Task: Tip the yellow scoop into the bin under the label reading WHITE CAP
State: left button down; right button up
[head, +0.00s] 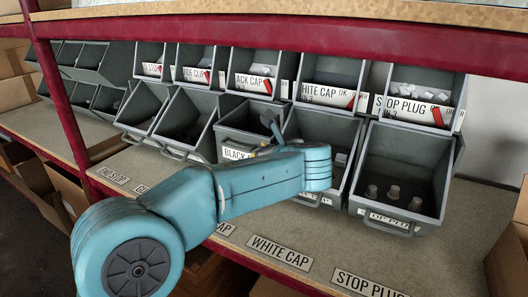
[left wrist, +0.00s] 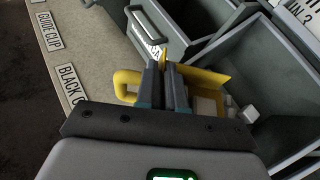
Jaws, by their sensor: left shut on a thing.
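My left gripper (left wrist: 166,84) is shut on the yellow scoop (left wrist: 212,78). The scoop holds white pieces (left wrist: 206,106) and sits at the near edge of a grey bin on the right of the left wrist view; whether it touches the bin is unclear. The lower grey bin (head: 350,128) stands behind my wrist, below the upper bin labelled "HITE CAP" (head: 327,95), with a few pale pieces inside. A WHITE CAP label (head: 280,252) is on the shelf. My right gripper is out of view.
A STOP PLUG bin (head: 440,170) stands to the right with several pieces inside. The BLACK CAP bin (head: 225,130) is to the left. A red beam (head: 300,38) crosses above the bins. The shelf front (head: 420,255) is clear at right.

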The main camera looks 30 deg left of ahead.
pick_arm(q)
jog(key=shift+w+p, duration=0.3)
jog(key=shift+w, duration=0.4)
jog(key=shift+w+d+r+p, duration=0.1)
jog(key=shift+w+r+p, duration=0.05)
jog(key=shift+p, duration=0.25)
jog(key=w+r+m+p, duration=0.1)
jog(key=p, duration=0.3)
jog(key=w+d+r+m+g+y+p, duration=0.1)
jog(key=p, duration=0.3)
jog(key=w+d+r+m+y+p, duration=0.1)
jog(key=p, duration=0.3)
jog(key=shift+w+r+m+g+p, duration=0.3)
jog(key=shift+g+p, duration=0.1)
jog(key=shift+w+d+r+m+g+y+p, duration=0.2)
jog(key=shift+w+d+r+m+y+p, duration=0.25)
jog(key=shift+p, duration=2.05)
jog(key=shift+w+d+r+m+g+y+p, duration=0.2)
jog(key=shift+w+d+r+m+p, duration=0.3)
jog(key=shift+p, duration=2.05)
jog(key=shift+w+d+r+m+g+y+p, duration=0.25)
jog(key=shift+w+d+m+p, duration=0.4)
jog(key=shift+p, duration=1.85)
jog(key=shift+w+a, duration=0.15)
jog(key=shift+a, duration=0.1)
